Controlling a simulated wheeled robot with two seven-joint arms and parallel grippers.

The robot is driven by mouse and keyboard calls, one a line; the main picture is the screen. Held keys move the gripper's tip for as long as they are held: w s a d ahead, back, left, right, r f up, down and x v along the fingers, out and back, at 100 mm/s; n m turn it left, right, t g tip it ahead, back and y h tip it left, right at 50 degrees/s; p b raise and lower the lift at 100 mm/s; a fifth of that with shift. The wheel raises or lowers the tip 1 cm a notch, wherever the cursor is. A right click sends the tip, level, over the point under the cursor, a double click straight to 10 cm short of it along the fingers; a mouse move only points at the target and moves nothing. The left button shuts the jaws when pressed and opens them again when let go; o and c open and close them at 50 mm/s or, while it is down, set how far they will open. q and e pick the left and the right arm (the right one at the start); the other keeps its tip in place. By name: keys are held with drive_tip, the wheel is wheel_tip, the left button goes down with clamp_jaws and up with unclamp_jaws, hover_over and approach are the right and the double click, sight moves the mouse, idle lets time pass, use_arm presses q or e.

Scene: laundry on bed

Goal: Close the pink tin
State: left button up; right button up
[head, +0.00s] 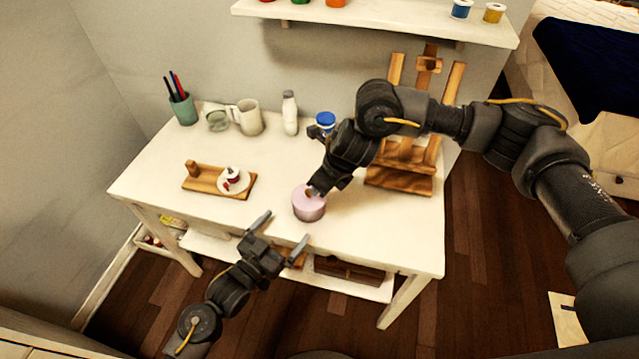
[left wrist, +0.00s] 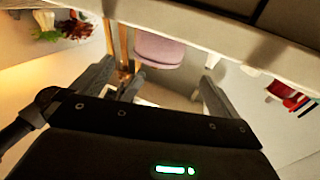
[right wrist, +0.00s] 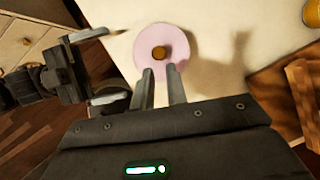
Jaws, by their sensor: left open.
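The pink tin (head: 309,208) stands upright near the table's front edge. Its pink lid with a brown knob (right wrist: 159,53) shows from above in the right wrist view and lies over the tin; I cannot tell whether it sits fully flush. My right gripper (head: 314,190) is right at the lid. Its fingertips (right wrist: 160,70) are a narrow gap apart, beside the knob, with nothing visible between them. My left gripper (head: 281,232) is open and empty in front of the table edge, pointing towards the tin. The tin's side also shows beyond its fingers in the left wrist view (left wrist: 159,50).
A wooden board (head: 203,178) with a small plate (head: 233,181) lies left of the tin. A mug (head: 249,117), a white bottle (head: 290,113) and a pen cup (head: 183,108) stand at the back. A wooden easel (head: 400,180) stands right. The table's front left is clear.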

drive_tip(key=shift+f, duration=0.1)
drive_tip(key=shift+b+x, duration=1.35)
drive_tip(key=shift+b, duration=0.1)
drive_tip(key=p+v, duration=0.4)
drive_tip(key=v, duration=0.2)
drive_tip(key=shift+a, duration=0.1)
